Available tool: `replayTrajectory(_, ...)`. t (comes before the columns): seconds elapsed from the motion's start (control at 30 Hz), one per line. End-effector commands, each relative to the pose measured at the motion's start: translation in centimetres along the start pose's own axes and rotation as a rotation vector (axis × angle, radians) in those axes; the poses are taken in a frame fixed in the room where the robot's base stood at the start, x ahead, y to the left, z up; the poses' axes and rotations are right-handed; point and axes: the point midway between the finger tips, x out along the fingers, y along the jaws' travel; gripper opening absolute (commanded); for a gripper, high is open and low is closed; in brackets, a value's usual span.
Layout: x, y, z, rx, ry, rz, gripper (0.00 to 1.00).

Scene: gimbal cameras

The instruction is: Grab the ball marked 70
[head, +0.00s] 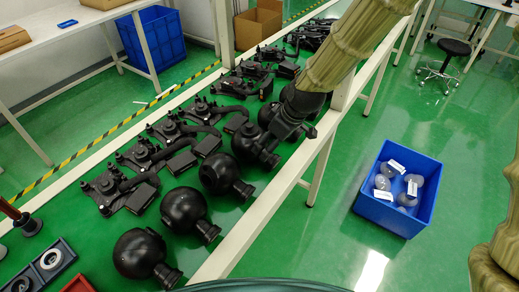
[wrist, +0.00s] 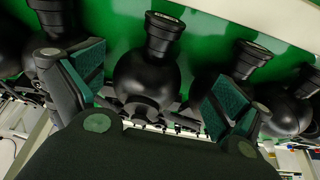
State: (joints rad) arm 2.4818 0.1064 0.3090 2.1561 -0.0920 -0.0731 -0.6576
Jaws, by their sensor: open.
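Several black ball-shaped cameras with short lens barrels stand in a row on the green tabletop, among them a near ball (head: 139,252), a second ball (head: 184,208) and a third ball (head: 220,173). No number, 70 or other, is legible on any ball. My gripper (head: 283,135) is over the far end of this row and partly hides the balls there. In the wrist view my gripper (wrist: 155,88) is open, with its teal-padded fingers apart on either side of one black ball (wrist: 145,78). The ball's barrel points away from my palm. Contact cannot be told.
Black gimbal arms (head: 125,180) line the table behind the balls. A blue bin (head: 394,216) with clear, white-labelled globes stands on the floor at right. A white rail (head: 235,240) edges the table. A stool (head: 446,65) stands at the back right.

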Motion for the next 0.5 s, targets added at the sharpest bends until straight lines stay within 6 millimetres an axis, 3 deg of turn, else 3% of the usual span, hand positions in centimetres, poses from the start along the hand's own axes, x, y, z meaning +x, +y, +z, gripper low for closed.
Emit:
replayTrajectory(0.2,2.4,0.1,0.1,0.002,-0.001,-0.001,1.0)
replayTrajectory(0.5,3.6,0.2,0.2,0.004,0.0,0.001,1.0)
